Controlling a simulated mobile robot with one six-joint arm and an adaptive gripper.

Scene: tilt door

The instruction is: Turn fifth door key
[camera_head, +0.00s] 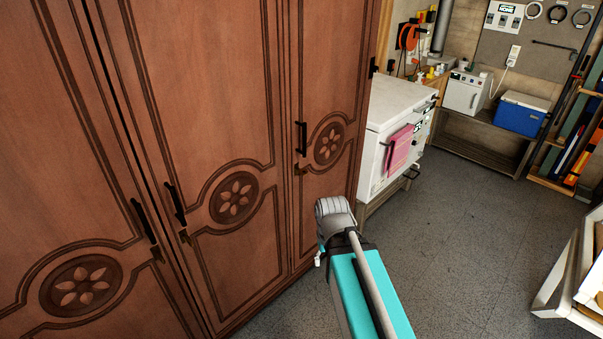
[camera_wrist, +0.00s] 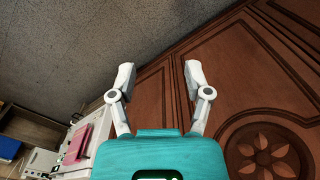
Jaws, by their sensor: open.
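A brown wooden wardrobe with carved doors fills the left of the head view. Small brass-coloured keys sit in locks below dark handles: the rightmost key (camera_head: 299,170) is under the right handle (camera_head: 301,138). A middle key (camera_head: 184,236) and a left key (camera_head: 157,254) are under two neighbouring handles. The keys are too small to tell their turn. My gripper (camera_wrist: 158,77) is open and empty in the wrist view, beside the wardrobe's carved face (camera_wrist: 220,75). No key shows between its fingers. My arm hides part of the floor in the head view.
A white chest-like unit (camera_head: 397,104) with a pink cloth (camera_head: 398,148) stands right of the wardrobe. A blue cooler (camera_head: 522,114) sits on a bench behind. A white cart (camera_head: 575,265) is at far right. Grey floor (camera_head: 460,240) is clear between.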

